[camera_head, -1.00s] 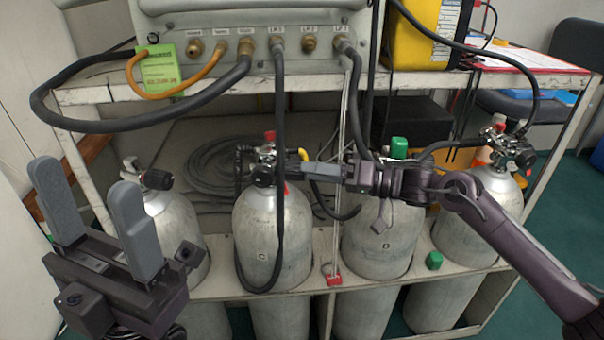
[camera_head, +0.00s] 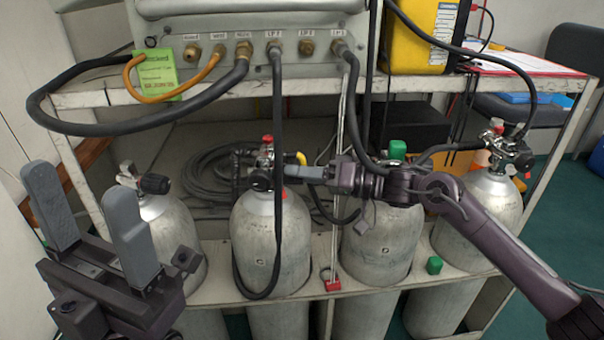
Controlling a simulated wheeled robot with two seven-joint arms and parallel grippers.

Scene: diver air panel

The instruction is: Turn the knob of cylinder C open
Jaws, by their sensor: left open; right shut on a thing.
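Cylinder C (camera_head: 262,225) is the grey cylinder second from the left, with a small dark letter on its front. Its valve has a black knob (camera_head: 261,181) at the top, with a red cap above it and a black hose running down past it. My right gripper (camera_head: 291,171) reaches in from the right, its grey fingers level and shut on the knob of cylinder C; the fingers partly hide the contact. My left gripper (camera_head: 98,222) is open and empty at the lower left, fingers pointing up, in front of the leftmost cylinder (camera_head: 178,240).
Other cylinders stand to both sides, including one with a green cap (camera_head: 397,150). A panel (camera_head: 250,50) with hose fittings, a yellow case (camera_head: 420,45) and a green tag (camera_head: 158,75) are above.

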